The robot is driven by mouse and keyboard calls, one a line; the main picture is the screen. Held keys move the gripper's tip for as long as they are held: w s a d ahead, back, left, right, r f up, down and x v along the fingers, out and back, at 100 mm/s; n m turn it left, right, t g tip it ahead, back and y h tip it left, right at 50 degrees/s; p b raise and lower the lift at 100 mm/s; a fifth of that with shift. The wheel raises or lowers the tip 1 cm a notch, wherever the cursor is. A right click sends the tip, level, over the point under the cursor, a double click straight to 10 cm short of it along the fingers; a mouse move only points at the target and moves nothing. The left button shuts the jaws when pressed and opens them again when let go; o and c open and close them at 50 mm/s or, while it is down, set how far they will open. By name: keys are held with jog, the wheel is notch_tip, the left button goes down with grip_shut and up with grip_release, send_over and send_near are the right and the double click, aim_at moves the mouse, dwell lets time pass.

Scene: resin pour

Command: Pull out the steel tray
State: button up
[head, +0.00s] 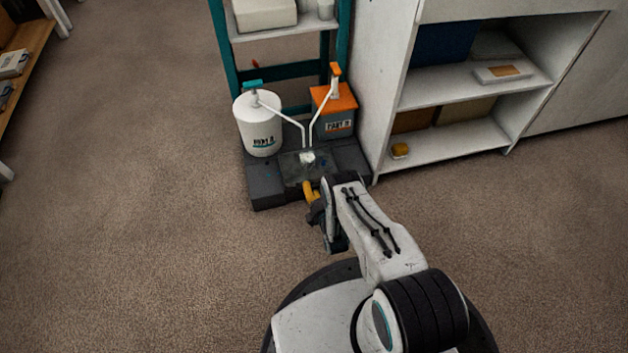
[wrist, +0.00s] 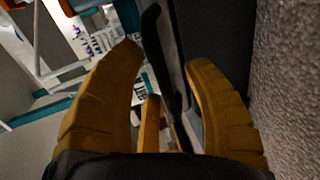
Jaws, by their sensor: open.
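The steel tray (head: 292,172) is a dark grey sheet in the front of a black base on the floor, below two pump spouts. A small whitish item (head: 307,157) sits on it. My gripper (head: 309,190) is at the tray's front edge, and my arm hides part of that edge. In the wrist view my yellow fingers (wrist: 165,60) are open and apart. A curved black bar (wrist: 152,30) and a grey metal edge run between them. I cannot tell whether the fingers touch it.
A white drum (head: 258,125) and an orange-lidded grey box (head: 335,112) stand on the black base (head: 266,190). A teal rack (head: 222,45) is behind. A white shelf unit (head: 380,90) is close on the right. Carpet is clear to the left and in front.

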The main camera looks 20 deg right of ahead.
dwell(0.3)
grip_shut()
dwell(0.3)
